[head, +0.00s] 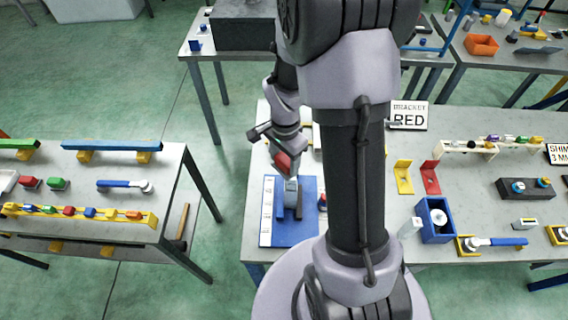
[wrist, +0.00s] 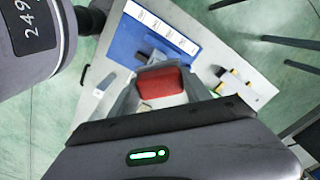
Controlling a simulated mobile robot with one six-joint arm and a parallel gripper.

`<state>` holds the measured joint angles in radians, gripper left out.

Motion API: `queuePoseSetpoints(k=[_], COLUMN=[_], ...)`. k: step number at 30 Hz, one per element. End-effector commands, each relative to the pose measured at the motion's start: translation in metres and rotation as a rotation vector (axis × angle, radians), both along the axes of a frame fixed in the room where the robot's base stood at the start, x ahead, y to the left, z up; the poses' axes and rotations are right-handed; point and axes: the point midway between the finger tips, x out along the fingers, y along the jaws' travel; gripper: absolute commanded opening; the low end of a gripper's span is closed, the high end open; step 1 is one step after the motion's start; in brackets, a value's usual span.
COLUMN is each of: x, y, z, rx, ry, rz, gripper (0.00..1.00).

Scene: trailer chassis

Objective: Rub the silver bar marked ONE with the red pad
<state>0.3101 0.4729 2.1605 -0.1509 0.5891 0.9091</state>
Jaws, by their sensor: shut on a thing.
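My gripper (head: 285,154) is shut on the red pad (wrist: 160,82), which shows between the two fingers in the wrist view. In the head view the red pad (head: 282,162) hangs at the gripper's end, over the far edge of a blue board (head: 292,236). A grey, silver-looking bar (head: 291,194) stands on the board just below the pad in the picture. I cannot tell whether pad and bar touch. A white label strip (head: 266,212) runs along the board's left side. Its writing and any ONE marking are too small to read, and the pad partly hides the wrist view.
A darker block (head: 302,214) and a small blue-and-red item (head: 322,202) are near the bar. My arm covers the table's middle. To the right stand a blue box (head: 436,232) and yellow and red brackets (head: 403,178). A separate table (head: 110,180) stands at left.

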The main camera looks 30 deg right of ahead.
Motion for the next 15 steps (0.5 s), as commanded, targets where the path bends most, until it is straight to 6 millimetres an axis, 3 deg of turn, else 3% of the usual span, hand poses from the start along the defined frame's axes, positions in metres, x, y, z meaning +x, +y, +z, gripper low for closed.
queuePoseSetpoints(k=[15], x=[0.007], y=[-0.005], z=[0.046], rx=[0.0], ry=[-0.001], rz=[0.007], gripper=[0.18])
